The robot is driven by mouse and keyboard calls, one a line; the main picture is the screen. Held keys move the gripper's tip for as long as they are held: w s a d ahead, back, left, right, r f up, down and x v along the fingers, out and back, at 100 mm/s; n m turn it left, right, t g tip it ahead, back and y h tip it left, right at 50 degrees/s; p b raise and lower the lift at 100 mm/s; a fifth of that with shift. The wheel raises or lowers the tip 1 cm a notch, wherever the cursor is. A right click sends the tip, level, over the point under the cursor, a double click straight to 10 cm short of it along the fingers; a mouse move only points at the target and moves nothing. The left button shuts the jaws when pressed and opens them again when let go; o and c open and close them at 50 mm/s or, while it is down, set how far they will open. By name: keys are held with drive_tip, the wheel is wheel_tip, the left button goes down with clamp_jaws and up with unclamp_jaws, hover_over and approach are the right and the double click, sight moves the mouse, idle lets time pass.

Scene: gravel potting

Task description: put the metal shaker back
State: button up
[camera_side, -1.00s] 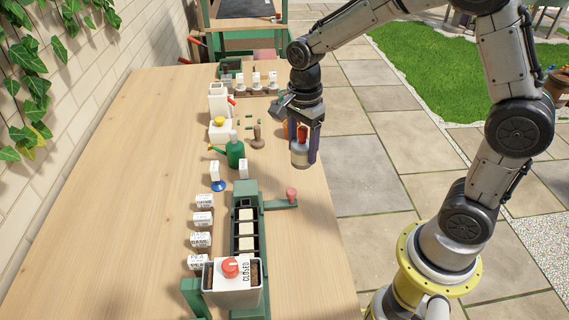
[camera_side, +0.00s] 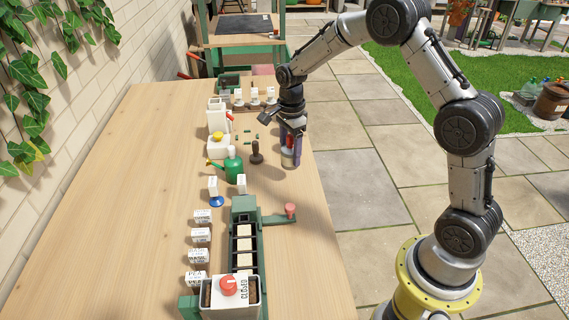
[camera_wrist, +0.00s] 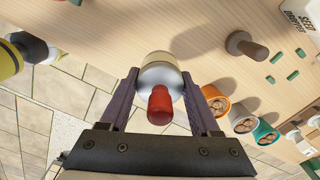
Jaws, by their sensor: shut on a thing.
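The metal shaker is a silver, rounded can with a red knob; it shows in the side view (camera_side: 288,158) near the table's right edge. In the wrist view the shaker (camera_wrist: 160,68) stands between the two dark fingers, its red knob toward the camera. My gripper (camera_side: 291,146) is shut around it from above; it also shows in the wrist view (camera_wrist: 160,92). The shaker looks upright. I cannot tell whether its base touches the wooden table (camera_side: 150,200).
A brown tamper (camera_side: 256,153) stands left of the shaker, with a green watering can (camera_side: 232,165) further left. In the wrist view, orange (camera_wrist: 214,98), white (camera_wrist: 242,119) and teal (camera_wrist: 265,131) pots lie right of the fingers. A green seed-tray rig (camera_side: 244,230) stands nearer the camera.

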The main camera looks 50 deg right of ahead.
sight(285, 155)
drive_tip(key=w+f, duration=0.2)
drive_tip(key=shift+w+d+f, duration=0.1)
drive_tip(key=shift+d+f, duration=0.05)
drive_tip(key=shift+f, duration=0.15)
drive_tip(key=shift+w+f, duration=0.1)
drive_tip(key=shift+f, duration=1.5)
drive_tip(key=shift+f, duration=0.2)
drive_tip(key=o, duration=1.1)
drive_tip(key=shift+r, duration=0.15)
